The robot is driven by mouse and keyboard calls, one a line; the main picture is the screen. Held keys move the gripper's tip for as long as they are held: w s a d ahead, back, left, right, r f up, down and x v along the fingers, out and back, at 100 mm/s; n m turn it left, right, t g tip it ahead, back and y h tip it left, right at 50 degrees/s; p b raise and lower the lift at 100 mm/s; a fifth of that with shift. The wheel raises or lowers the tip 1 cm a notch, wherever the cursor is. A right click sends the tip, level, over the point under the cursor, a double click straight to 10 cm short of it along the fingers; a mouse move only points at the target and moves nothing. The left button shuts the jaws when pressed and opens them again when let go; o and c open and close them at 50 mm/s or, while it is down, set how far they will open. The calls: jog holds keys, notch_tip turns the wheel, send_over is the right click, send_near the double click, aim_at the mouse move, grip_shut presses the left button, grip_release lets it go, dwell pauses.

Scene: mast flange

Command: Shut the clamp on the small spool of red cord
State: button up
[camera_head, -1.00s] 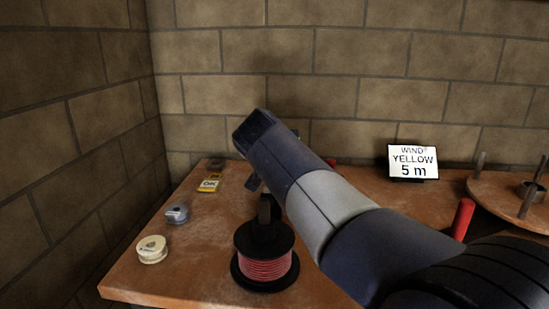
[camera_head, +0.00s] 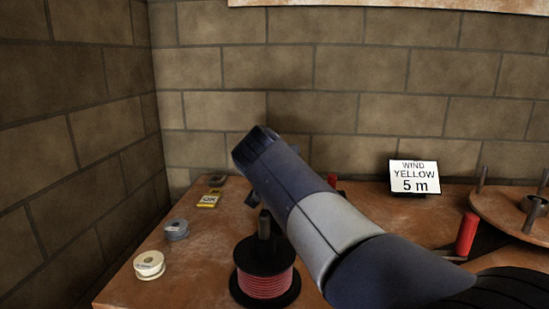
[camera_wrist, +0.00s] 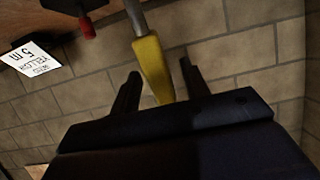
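The small spool of red cord (camera_head: 265,284) stands upright on a black base at the bench's front, with a dark post (camera_head: 264,224) rising from it. My arm slants in from the lower right above it, and in the head view it hides most of my gripper. In the wrist view my gripper (camera_wrist: 160,82) is open, its two dark fingers apart. A yellow tapered handle (camera_wrist: 152,65) on a grey rod shows between the fingers, with gaps on both sides. I cannot tell whether this handle belongs to the clamp, or how the clamp stands.
On the left of the bench are a white spool (camera_head: 149,264), a grey spool (camera_head: 176,229) and a yellow tag (camera_head: 208,200). A sign reading "WIND YELLOW 5 m" (camera_head: 414,177) stands at the back. A red handle (camera_head: 467,234) and a round wooden disc (camera_head: 512,212) are right.

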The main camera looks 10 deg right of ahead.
jog(key=shift+s, duration=0.1)
jog(key=v, duration=1)
jog(key=shift+s+a+r+p, duration=0.2)
jog(key=shift+s+p, duration=0.1)
